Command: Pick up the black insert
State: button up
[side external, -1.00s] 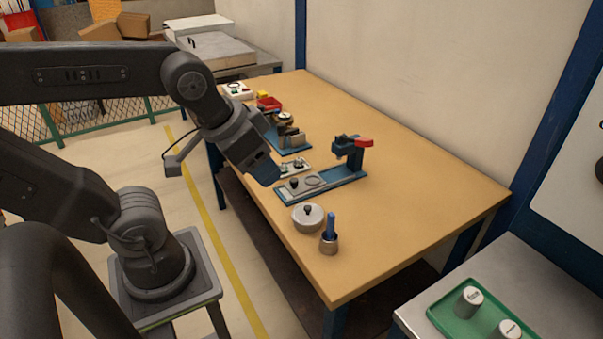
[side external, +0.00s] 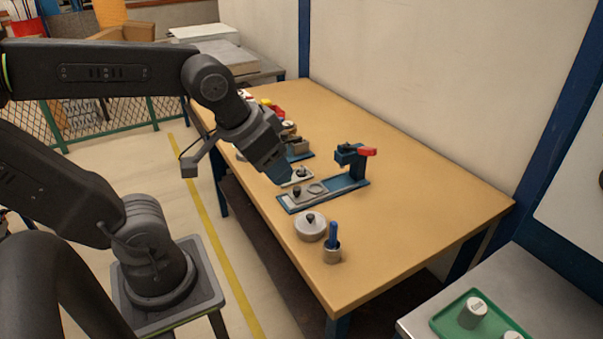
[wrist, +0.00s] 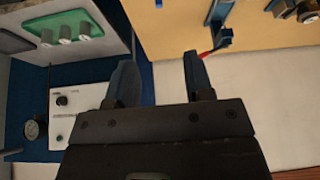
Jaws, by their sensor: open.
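A small dark knob-like piece (side external: 296,191), possibly the black insert, stands on the grey plate of a blue fixture (side external: 345,187) near the table's front edge. Another small dark-topped piece (side external: 302,171) sits on a light plate just behind it. I cannot tell for sure which is the insert. My gripper (side external: 281,178) is just left of both pieces in the side view and appears above the table. In the wrist view my gripper (wrist: 158,75) has its two fingers apart with nothing between them. Neither piece can be made out clearly there.
A red-handled blue clamp (side external: 352,156) rises at the fixture's far end. A round lidded metal pot (side external: 311,228) and a blue-handled tool (side external: 332,240) stand in front. A green tray (side external: 465,315) is at lower right. The table's right half is clear.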

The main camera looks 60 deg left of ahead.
jog(key=w+a+f+n+g+y, duration=0.1)
jog(key=w+a+n, duration=0.2)
jog(key=w+a, duration=0.5)
jog(key=n+g+y, duration=0.2)
jog(key=n, duration=0.5)
send_over(302, 171)
jog(key=s+d, duration=0.2)
notch_tip(302, 171, down, 23)
jog(key=shift+a+r, duration=0.1)
jog(key=shift+r, duration=0.1)
jog(key=shift+w+a+x, duration=0.15)
jog(key=shift+w+x, duration=0.05)
jog(key=shift+x, duration=1.25)
jog(key=shift+w+a+x, duration=0.15)
jog(key=shift+w+x, duration=0.05)
jog(key=shift+x, duration=1.25)
jog(key=shift+r, duration=0.2)
jog(key=c, duration=0.7)
jog(key=shift+o, duration=0.2)
